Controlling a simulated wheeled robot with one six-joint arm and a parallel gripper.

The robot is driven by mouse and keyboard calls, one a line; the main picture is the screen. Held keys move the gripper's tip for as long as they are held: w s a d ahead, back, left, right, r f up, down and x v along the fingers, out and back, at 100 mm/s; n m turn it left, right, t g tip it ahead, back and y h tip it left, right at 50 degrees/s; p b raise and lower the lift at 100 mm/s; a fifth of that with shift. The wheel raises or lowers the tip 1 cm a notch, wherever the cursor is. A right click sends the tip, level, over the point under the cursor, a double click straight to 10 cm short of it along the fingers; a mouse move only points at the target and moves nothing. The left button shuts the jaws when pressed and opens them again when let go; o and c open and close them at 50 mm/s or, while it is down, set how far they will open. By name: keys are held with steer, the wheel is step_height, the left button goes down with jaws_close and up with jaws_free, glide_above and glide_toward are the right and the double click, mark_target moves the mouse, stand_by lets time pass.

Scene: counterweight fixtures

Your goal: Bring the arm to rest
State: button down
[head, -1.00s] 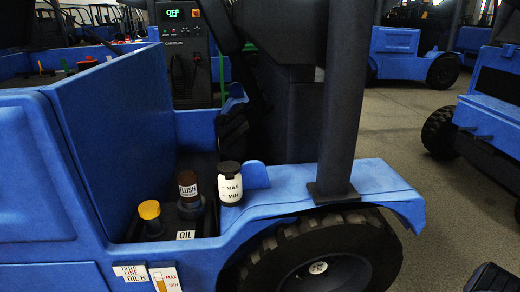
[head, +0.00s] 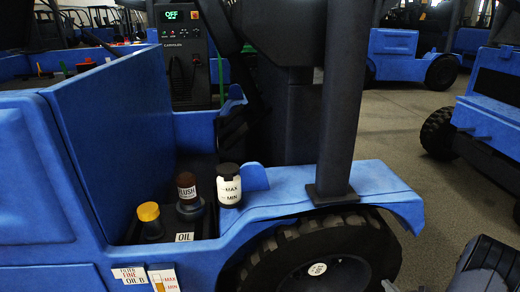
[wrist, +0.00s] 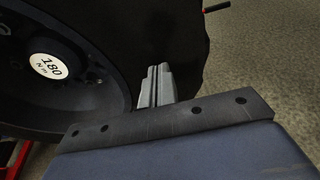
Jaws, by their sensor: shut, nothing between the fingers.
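My gripper (wrist: 157,84) shows in the wrist view with its two grey fingers together and nothing between them. Beyond the fingers are the dark tyre (wrist: 175,35) and the wheel hub (wrist: 52,66) with a round white "180" label. The fingers look close to the tyre, but I cannot tell the gap. In the head view, part of my dark arm is at the lower right corner, and a small grey tip of my gripper (head: 390,286) shows at the bottom edge, by the wheel (head: 320,262).
A blue truck (head: 380,184) fills the left and middle. Its bay holds a yellow cap (head: 148,211), a brown-capped "FLUSH" neck (head: 187,187) and a white MAX/MIN bottle (head: 229,185). Another blue truck (head: 490,112) stands right. Grey floor (head: 400,135) lies open between them.

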mark_target(390, 259)
steer(key=r+p, duration=0.1)
steer(key=r, duration=0.2)
steer(key=r+p, duration=0.3)
steer(key=r, duration=0.2)
steer(key=shift+w+a+r+p, duration=0.1)
steer(key=shift+a+r+p, duration=0.15)
steer(key=shift+r+p, duration=0.1)
steer(key=shift+a+r+p, duration=0.25)
steer(key=shift+r+p, duration=0.65)
steer(key=shift+r, duration=0.2)
steer(key=shift+s+f, duration=0.25)
steer(key=shift+s, duration=0.1)
steer(key=shift+s+f, duration=0.1)
